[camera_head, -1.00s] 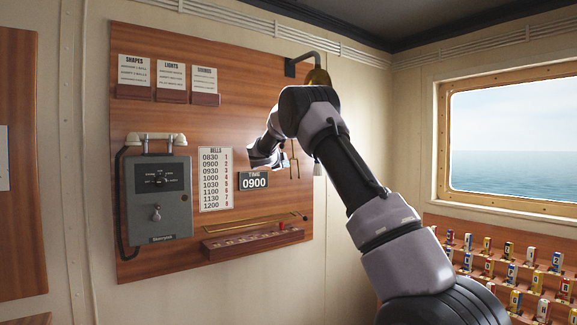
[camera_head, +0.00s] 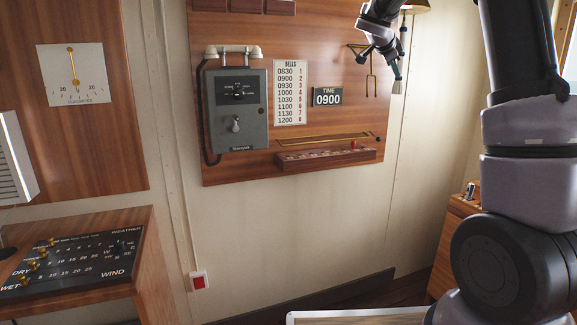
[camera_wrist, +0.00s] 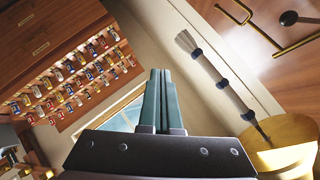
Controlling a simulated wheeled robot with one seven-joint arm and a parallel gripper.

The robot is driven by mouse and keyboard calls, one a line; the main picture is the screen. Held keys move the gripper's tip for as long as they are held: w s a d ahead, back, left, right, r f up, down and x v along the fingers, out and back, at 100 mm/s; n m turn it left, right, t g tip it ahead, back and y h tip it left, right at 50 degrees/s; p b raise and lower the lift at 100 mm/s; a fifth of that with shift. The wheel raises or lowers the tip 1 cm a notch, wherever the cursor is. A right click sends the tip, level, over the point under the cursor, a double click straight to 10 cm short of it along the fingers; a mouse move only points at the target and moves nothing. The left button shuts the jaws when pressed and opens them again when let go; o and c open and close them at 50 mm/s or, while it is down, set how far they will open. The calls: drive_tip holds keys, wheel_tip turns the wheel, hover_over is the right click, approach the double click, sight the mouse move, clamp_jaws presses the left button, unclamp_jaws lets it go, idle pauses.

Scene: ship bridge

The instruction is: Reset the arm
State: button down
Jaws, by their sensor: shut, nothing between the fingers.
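My gripper (camera_head: 396,68) is at the top right of the head view, in front of the wooden wall board, beside the bell and its rope. In the wrist view its two teal fingers (camera_wrist: 158,100) are together with nothing between them. My arm rises along the right side of the head view. The brass bell (camera_wrist: 290,140) is at the lower right of the wrist view, with its white and blue rope (camera_wrist: 215,75) hanging apart from the fingers. In the head view only the lower part of the bell (camera_head: 415,5) shows.
A grey telephone (camera_head: 235,110), a bells list (camera_head: 290,92), a time sign (camera_head: 327,96) and a small ledge (camera_head: 325,160) are on the board. A weather console (camera_head: 75,262) stands at lower left. A rack of small flags (camera_wrist: 75,75) shows in the wrist view.

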drive_tip(key=s+a+f+n+g+y, duration=0.1)
drive_tip(key=s+a+n+y, duration=0.2)
drive_tip(key=s, duration=1)
drive_tip(key=s+f+n+g+y, duration=0.15)
drive_tip(key=s+n, duration=0.25)
drive_tip(key=s, duration=0.8)
drive_tip(key=s+a+f+n+y, duration=0.2)
drive_tip(key=s+a+n, duration=0.1)
drive_tip(key=s, duration=0.5)
drive_tip(key=s+a+f+n+t+y, duration=0.1)
drive_tip(key=s+a+f+n+y, duration=0.2)
drive_tip(key=s, duration=0.6)
drive_tip(key=shift+a+n, duration=0.6)
drive_tip(key=shift+a, duration=0.6)
